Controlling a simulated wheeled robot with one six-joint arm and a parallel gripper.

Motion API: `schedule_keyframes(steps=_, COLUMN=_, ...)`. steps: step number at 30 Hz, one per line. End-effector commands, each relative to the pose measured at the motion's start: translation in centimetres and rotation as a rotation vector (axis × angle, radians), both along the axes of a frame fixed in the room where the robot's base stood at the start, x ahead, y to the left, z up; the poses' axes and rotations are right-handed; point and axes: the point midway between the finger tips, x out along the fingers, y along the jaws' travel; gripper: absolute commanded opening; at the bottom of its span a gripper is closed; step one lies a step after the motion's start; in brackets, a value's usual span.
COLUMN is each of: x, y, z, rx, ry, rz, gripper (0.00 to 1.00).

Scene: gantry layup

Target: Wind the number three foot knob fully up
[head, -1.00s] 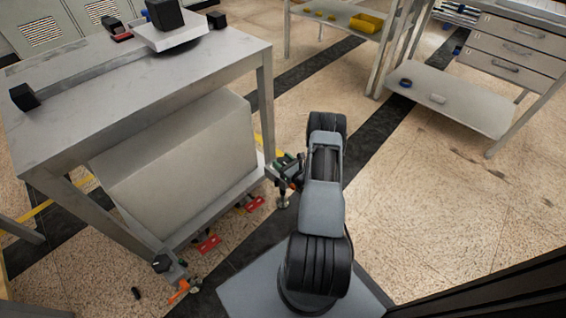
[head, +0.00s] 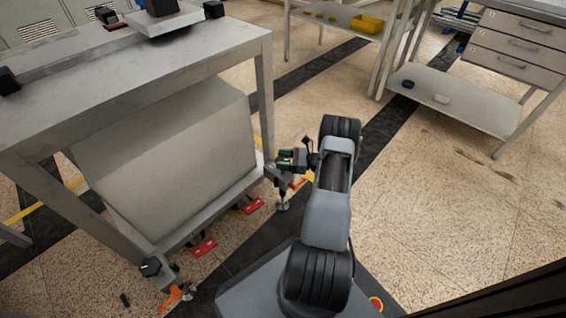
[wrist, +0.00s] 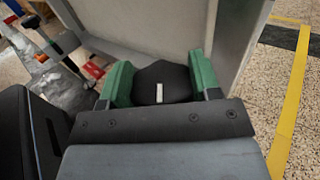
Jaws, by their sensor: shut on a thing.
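A black foot knob (wrist: 165,72) with a white mark on top sits between the green fingers of my gripper (wrist: 162,84) in the wrist view. The fingers are shut on it from both sides. The mark points nearly straight along the picture's vertical. In the head view my gripper (head: 284,161) is at the near right leg of the steel table, above a levelling foot (head: 283,204). There the knob is mostly hidden by the gripper, and I cannot read any number on it.
Another black knob (head: 150,267) is on the near left leg, with an orange lever (head: 170,298) below it. Red pedals (head: 204,247) show under the table (head: 140,97). A large grey box (head: 170,150) fills the lower shelf. Floor to the right is open.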

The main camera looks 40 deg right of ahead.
Motion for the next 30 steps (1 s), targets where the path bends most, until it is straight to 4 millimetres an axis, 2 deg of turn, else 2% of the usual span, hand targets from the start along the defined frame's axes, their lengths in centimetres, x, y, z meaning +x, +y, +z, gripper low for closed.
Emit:
schedule_keyframes(steps=9, x=0.02, y=-0.03, z=-0.07, rx=0.000, ry=0.000, rz=0.067, gripper=0.33)
schedule_keyframes(steps=22, x=0.04, y=0.00, z=0.02, rx=0.000, ry=0.000, rz=0.073, gripper=0.33)
schedule_keyframes(steps=23, x=0.04, y=0.00, z=0.02, rx=0.001, ry=-0.001, rz=0.073, gripper=0.59)
schedule_keyframes(steps=30, x=0.05, y=0.04, z=0.02, rx=0.001, ry=-0.001, rz=0.074, gripper=0.82)
